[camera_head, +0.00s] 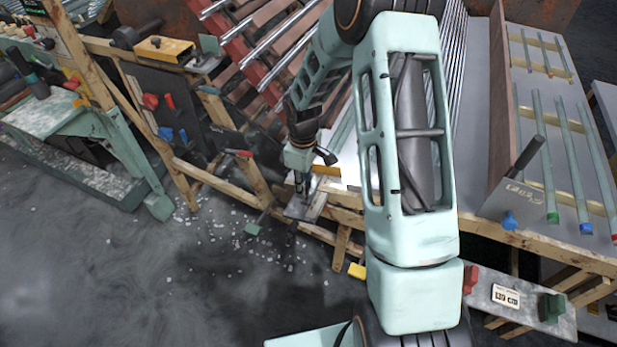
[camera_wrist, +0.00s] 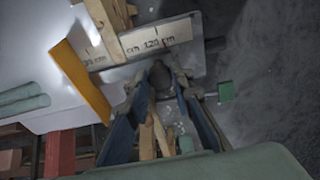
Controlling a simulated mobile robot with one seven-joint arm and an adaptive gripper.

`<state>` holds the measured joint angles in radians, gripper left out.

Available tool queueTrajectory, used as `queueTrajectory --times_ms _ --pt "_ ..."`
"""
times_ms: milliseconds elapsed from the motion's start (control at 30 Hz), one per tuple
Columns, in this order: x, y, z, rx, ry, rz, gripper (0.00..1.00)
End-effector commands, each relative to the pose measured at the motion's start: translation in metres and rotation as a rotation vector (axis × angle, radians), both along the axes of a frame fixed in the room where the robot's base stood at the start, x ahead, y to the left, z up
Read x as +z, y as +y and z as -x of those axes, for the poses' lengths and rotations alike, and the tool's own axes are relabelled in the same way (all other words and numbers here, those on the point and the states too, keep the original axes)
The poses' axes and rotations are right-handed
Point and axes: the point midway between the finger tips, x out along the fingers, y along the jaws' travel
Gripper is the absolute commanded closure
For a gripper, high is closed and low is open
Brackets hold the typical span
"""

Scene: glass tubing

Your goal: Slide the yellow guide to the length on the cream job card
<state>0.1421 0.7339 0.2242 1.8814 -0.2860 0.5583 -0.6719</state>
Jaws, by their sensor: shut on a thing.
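The yellow guide (camera_wrist: 82,82) is a flat bar lying slantwise beside a pale scale strip (camera_wrist: 178,33) in the wrist view. A mark reading 120 cm is on the strip, to the right of the guide. In the head view part of the guide (camera_head: 327,170) shows behind my gripper (camera_head: 298,192). My gripper (camera_wrist: 160,88) is shut on a dark knob (camera_wrist: 160,74) below the strip. How the knob joins the guide is hidden. The cream job card (camera_head: 506,297) is at the lower right, small, and seems to read 120 cm.
A wooden bench frame (camera_head: 340,215) runs under the strip. Colored-tipped glass tubes (camera_head: 567,150) lie on the rack at right. A green bench (camera_head: 75,125) stands left; the floor between has scattered bits.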

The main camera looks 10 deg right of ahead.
Motion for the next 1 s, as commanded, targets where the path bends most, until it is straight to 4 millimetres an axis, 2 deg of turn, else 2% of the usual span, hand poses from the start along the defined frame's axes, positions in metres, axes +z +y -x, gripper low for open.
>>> queueTrajectory --times_ms 100,433,467,600,867,1000 --pt "0.0004 0.0078 0.0102 0.002 0.001 -0.001 1.0" --pt "0.0007 0.0088 0.0113 0.001 -0.002 -0.001 1.0" --pt "0.0007 0.0088 0.0112 0.001 -0.002 -0.001 0.76" --pt "0.0006 0.0085 0.0112 0.001 -0.002 -0.001 0.61" --pt "0.0007 0.0082 0.0113 0.0 -0.001 0.0 0.61" --pt "0.0092 0.0078 0.0107 0.0 -0.003 0.0 0.61"
